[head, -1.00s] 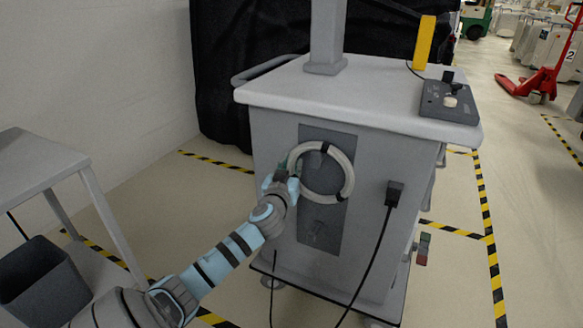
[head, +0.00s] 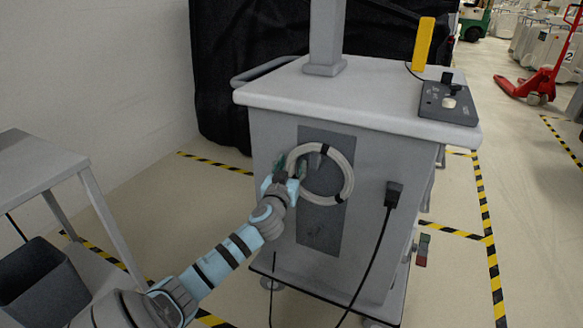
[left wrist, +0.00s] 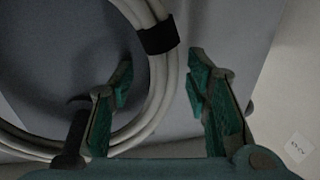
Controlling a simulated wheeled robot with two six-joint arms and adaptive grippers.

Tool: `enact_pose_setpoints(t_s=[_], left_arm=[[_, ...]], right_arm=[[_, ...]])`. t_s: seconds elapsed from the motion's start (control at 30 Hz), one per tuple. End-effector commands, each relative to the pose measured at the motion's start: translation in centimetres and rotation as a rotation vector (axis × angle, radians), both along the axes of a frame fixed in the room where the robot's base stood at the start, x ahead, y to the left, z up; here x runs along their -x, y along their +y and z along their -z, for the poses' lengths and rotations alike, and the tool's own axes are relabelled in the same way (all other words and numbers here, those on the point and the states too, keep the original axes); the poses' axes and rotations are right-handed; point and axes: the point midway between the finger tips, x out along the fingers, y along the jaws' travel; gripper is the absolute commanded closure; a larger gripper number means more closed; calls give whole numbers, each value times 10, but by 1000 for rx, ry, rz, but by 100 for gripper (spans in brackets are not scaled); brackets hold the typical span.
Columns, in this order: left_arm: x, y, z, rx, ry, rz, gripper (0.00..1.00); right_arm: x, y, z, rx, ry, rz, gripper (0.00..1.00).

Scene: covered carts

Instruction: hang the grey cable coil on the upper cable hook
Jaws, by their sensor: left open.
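The grey cable coil (head: 349,183) is a pale ring with black bands, upright against the dark grey panel on the cart's front. In the left wrist view the coil (left wrist: 165,75) fills the left half, with a black band near the top. A small grey hook-like piece (head: 314,160) shows inside the ring's upper part; whether it bears the coil I cannot tell. My left gripper (head: 291,169) is at the coil's left side. Its jaws (left wrist: 160,68) are open, with the coil's strands showing between the fingers. My right gripper is not in view.
The cart (head: 360,110) has a post and a control box (head: 449,102) on top. A black plug and cable (head: 393,192) hang right of the coil. A grey table (head: 40,162) and dark bin (head: 42,283) stand at left.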

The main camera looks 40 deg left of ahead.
Motion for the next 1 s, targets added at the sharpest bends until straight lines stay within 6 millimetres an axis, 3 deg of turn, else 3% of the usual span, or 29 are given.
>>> enact_pose_setpoints(t_s=[0.17, 0.5, 0.6, 1.0], left_arm=[[11, -7, 1, -1, 2, 2, 56], [86, -52, 1, -1, 2, 3, 56], [99, -59, 0, 0, 0, 2, 56], [103, -63, -1, -50, 26, 8, 56]], right_arm=[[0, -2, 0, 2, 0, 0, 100], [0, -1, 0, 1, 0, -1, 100], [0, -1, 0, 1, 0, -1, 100], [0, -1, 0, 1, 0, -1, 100]])
